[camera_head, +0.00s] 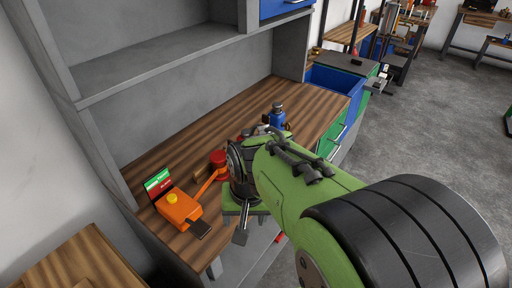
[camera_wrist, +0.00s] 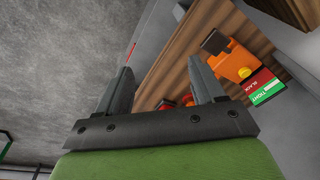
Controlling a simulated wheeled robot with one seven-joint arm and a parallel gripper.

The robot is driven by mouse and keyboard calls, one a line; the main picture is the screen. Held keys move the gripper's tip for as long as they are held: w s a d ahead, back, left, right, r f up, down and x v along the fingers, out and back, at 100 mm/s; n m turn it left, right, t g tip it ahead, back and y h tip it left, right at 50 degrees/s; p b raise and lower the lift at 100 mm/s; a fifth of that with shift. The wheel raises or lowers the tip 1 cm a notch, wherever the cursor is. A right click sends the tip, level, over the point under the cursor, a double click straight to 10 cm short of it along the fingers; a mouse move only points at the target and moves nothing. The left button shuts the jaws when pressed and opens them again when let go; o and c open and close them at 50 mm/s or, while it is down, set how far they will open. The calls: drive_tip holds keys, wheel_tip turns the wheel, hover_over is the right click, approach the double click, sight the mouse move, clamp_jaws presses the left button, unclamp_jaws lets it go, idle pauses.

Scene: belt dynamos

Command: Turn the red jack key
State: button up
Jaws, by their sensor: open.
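A red round part (camera_head: 218,158) stands on the wooden bench beside an orange bar; I cannot tell for sure whether it is the jack key. Red parts (camera_wrist: 165,104) also show between my fingers near their base in the wrist view, partly hidden by the right finger. An orange unit (camera_head: 178,206) with a yellow knob sits on the bench to the left, and in the wrist view (camera_wrist: 236,60) beyond the right finger. My gripper (camera_wrist: 160,66) is open and empty at the bench's front edge. In the head view my arm hides much of it.
A green and red sign (camera_head: 158,183) stands behind the orange unit. A blue object (camera_head: 278,118) with a dark top stands farther along the bench (camera_head: 310,103). Grey shelving rises behind. Open grey floor (camera_head: 430,130) lies to the right.

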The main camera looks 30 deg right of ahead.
drive_tip(key=w+d+f+m+t+y+p, duration=0.1)
drive_tip(key=w+d+f+m+y, duration=0.25)
drive_tip(key=f+m, duration=0.25)
drive_tip(key=w+d+f+m+t+y, duration=0.1)
drive_tip(key=w+d+f+m+y, duration=0.2)
drive_tip(key=d+f+m+y, duration=0.25)
drive_tip(key=d+r+m+t+h+p, duration=0.1)
drive_tip(key=d+r+m+t+h, duration=0.25)
drive_tip(key=d+m+t, duration=1.1)
drive_tip(key=w+a+g, duration=0.1)
drive_tip(key=w+a, duration=0.2)
drive_tip(key=w, duration=1.1)
drive_tip(key=shift+w+a+f, duration=0.2)
drive_tip(key=shift+w, duration=0.2)
drive_tip(key=c, duration=1.1)
drive_tip(key=shift+o, duration=0.2)
